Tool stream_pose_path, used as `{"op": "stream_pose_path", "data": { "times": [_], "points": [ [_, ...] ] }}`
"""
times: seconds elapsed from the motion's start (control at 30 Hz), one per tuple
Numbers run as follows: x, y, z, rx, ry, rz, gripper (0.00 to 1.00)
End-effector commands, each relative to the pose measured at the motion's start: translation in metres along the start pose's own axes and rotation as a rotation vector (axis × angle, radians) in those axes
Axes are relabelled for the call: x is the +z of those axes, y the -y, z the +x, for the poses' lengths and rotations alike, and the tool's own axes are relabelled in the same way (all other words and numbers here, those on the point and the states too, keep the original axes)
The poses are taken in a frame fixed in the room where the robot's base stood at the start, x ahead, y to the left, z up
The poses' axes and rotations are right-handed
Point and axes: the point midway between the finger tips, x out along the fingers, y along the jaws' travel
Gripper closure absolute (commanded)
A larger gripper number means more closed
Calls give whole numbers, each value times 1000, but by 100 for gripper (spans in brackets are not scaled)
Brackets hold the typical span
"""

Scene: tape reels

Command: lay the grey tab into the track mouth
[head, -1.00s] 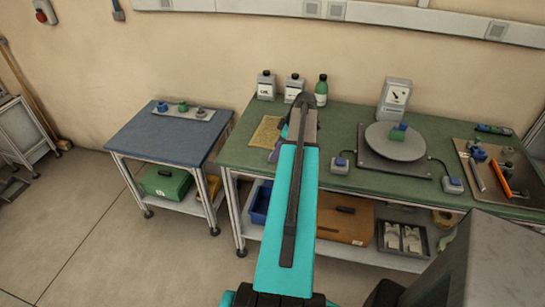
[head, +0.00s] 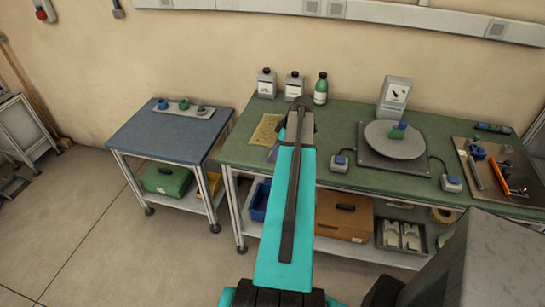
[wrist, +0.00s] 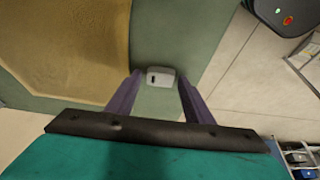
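A small light-grey block with a dark slot (wrist: 160,77) shows between and just beyond my fingertips in the wrist view, over the green bench top near its edge. I cannot tell for certain whether it is the grey tab. My gripper (wrist: 160,80) has two purple fingers, apart, with a visible gap on each side of the block. In the head view my turquoise arm reaches over the left end of the green bench (head: 345,127) and hides most of the gripper. I cannot make out a track mouth.
A tan sheet (wrist: 75,45) lies left of my fingers. Bottles (head: 320,88) stand behind. A round turntable (head: 385,147) carries green and blue pieces. A metal tray (head: 510,185) with tools is at right. A blue-topped table (head: 155,135) stands left, across a gap.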

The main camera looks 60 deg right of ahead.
Motion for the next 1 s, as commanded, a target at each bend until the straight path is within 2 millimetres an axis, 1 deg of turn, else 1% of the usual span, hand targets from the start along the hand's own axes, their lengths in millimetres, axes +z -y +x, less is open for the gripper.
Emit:
{"op": "stream_pose_path", "data": {
  "times": [0.03, 0.17, 0.2, 0.27, 0.3, 0.67, 0.87, 1.0],
  "points": [
    [0, 0, 0, 0, 0, 0, 62],
    [0, 0, 0, 0, 0, 0, 84],
    [0, 0, 0, 0, 0, 0, 87],
    [0, 0, 0, 0, 0, 0, 87],
    [0, 0, 0, 0, 0, 0, 91],
    [-1, 0, -2, 1, 0, 0, 91],
    [-4, 0, -9, 0, 0, -1, 91],
    [-9, 0, -19, 2, 0, -2, 91]
  ]
}}
